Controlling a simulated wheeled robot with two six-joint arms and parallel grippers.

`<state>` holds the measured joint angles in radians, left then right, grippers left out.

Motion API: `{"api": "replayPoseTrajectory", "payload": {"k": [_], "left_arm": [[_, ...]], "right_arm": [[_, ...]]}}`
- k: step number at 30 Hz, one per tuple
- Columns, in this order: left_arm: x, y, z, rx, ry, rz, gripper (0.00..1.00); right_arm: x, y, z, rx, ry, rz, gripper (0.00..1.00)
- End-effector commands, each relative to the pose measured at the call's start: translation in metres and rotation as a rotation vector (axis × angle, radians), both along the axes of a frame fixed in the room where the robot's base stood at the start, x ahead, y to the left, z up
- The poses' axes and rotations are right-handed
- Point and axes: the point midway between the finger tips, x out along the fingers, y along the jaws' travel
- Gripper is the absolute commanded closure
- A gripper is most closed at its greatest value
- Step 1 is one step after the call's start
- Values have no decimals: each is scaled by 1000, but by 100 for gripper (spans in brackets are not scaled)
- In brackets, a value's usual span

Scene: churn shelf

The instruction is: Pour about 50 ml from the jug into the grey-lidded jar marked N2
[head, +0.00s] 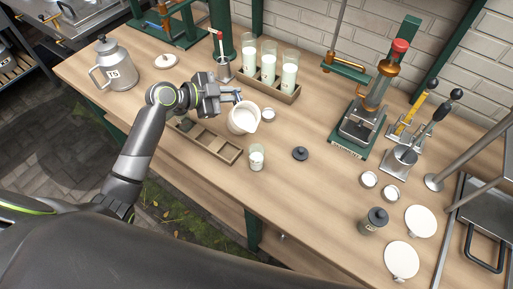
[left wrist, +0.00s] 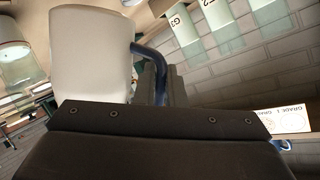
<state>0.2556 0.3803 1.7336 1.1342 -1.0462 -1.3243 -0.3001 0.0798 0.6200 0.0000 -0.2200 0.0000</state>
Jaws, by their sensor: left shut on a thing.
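The white jug (head: 242,120) is held above the bench, tilted slightly in the head view, with white liquid showing inside. My left gripper (head: 232,97) is shut on the jug's blue handle. In the left wrist view the jug's pale body (left wrist: 92,50) and blue handle (left wrist: 152,68) stand just beyond the gripper. A small open glass jar (head: 257,158) with whitish content stands on the bench just in front of the jug; its marking is too small to read. A dark grey lid (head: 300,153) lies to its right. My right gripper is not in view.
A wooden tray (head: 222,150) lies beside the jar. A rack (head: 285,95) with 3 tall glasses of milk stands behind the jug. A metal can (head: 115,70) is at the left. A press (head: 365,120), a dark canister (head: 373,221) and white discs (head: 420,221) are at the right.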

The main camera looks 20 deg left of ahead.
Motion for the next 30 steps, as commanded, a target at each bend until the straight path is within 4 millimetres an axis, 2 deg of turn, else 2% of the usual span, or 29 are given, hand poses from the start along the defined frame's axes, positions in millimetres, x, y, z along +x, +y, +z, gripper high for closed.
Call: {"api": "replayPoseTrajectory", "payload": {"k": [23, 30], "left_arm": [[1, 0, 2, -4, 1, 0, 100], [10, 8, 16, -64, 76, 1, 100]], "right_arm": [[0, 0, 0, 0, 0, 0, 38], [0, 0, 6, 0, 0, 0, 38]]}}
